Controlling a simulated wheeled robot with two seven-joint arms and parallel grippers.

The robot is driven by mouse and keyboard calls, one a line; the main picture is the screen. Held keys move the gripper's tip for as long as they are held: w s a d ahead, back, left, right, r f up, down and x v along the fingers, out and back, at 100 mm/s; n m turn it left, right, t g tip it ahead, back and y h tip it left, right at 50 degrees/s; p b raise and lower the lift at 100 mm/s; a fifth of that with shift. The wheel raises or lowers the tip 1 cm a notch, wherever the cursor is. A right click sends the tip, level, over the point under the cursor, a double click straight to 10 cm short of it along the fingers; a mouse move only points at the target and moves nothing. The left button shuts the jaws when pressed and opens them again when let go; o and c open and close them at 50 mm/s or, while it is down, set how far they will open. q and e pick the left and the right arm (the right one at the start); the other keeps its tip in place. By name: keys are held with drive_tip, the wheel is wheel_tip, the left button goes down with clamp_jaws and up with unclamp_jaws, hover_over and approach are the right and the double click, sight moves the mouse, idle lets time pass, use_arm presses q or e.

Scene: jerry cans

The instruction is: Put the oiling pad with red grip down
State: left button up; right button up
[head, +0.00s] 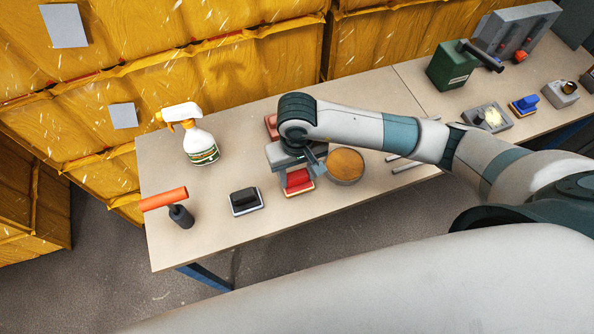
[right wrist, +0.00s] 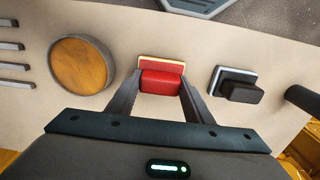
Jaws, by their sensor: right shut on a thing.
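The oiling pad with the red grip (head: 299,182) is at the middle of the table, low at or just above its top; I cannot tell if it touches. It has a red block grip over a pale base, also seen in the right wrist view (right wrist: 161,82). My right gripper (head: 296,171) comes from above and is shut on the red grip, one finger on each side. In the right wrist view the fingers (right wrist: 160,92) flank the grip. My left gripper is not in view.
On the table (head: 220,245) are a black-gripped pad (head: 245,200), a round wooden-topped tin (head: 345,166), a spray bottle (head: 199,145), an orange-handled tool (head: 166,199) and a reddish item (head: 271,126) partly behind my arm. A green can (head: 450,66) stands at the far right. Bare tabletop lies left of the red pad.

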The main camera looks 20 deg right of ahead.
drive_tip(key=shift+f, duration=0.2)
drive_tip(key=shift+f, duration=0.15)
drive_tip(key=shift+b, duration=0.3)
drive_tip(key=o, duration=0.9)
